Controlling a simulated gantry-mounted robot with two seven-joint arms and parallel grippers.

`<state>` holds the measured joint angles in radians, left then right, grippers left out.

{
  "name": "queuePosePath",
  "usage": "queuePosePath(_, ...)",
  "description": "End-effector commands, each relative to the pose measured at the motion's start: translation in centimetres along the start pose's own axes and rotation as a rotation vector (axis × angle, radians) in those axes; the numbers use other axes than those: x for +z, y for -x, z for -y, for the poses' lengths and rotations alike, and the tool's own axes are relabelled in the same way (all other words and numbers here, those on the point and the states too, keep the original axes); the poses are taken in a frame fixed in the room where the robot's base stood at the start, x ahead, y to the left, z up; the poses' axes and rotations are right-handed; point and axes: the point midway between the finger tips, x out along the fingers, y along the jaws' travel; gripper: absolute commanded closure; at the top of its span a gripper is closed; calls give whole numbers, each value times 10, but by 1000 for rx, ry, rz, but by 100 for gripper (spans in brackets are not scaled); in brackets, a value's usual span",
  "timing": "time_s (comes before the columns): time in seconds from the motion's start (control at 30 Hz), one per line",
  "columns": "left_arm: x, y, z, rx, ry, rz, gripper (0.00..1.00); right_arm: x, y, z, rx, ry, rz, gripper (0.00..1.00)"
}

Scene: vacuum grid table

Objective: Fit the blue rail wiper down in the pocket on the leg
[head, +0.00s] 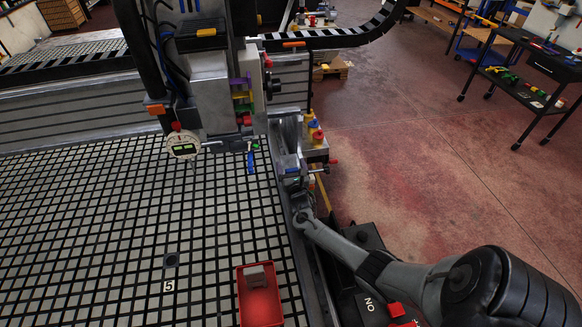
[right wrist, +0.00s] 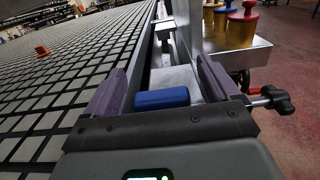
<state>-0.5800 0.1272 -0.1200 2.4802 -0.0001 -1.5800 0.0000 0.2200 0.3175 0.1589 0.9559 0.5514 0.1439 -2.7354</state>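The blue rail wiper (right wrist: 161,98) is a small rounded blue block in the right wrist view. It lies between the two purple fingers of my right gripper (right wrist: 163,82), with narrow gaps showing on both sides, so the gripper looks open around it. A grey metal surface (right wrist: 181,77) of the leg area shows just beyond the wiper. I cannot make out the pocket's outline. In the head view my right gripper (head: 291,166) is at the table's right edge beside the gantry leg, small and partly merged with the metal parts there. My left gripper is not in view.
A clamp knob (right wrist: 272,99) sticks out close to the right finger. Yellow, blue and red pots (right wrist: 242,24) stand on a metal block behind it. A red tray (head: 246,299) with a grey block is on the grid table (head: 90,220).

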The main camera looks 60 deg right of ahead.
Motion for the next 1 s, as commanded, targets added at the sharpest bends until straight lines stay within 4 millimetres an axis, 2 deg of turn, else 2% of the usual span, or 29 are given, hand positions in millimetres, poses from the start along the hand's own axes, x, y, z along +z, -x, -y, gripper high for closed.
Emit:
queuePosePath(0.23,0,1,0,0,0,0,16,0,2,0,0,0,-1,11)
queuePosePath(0.37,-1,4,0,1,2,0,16,0,10,0,2,2,-2,11)
queuePosePath(0.8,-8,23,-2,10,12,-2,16,0,81,0,2,1,-3,11)
queuePosePath(1.0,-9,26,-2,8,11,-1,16,0,102,0,0,0,-1,11)
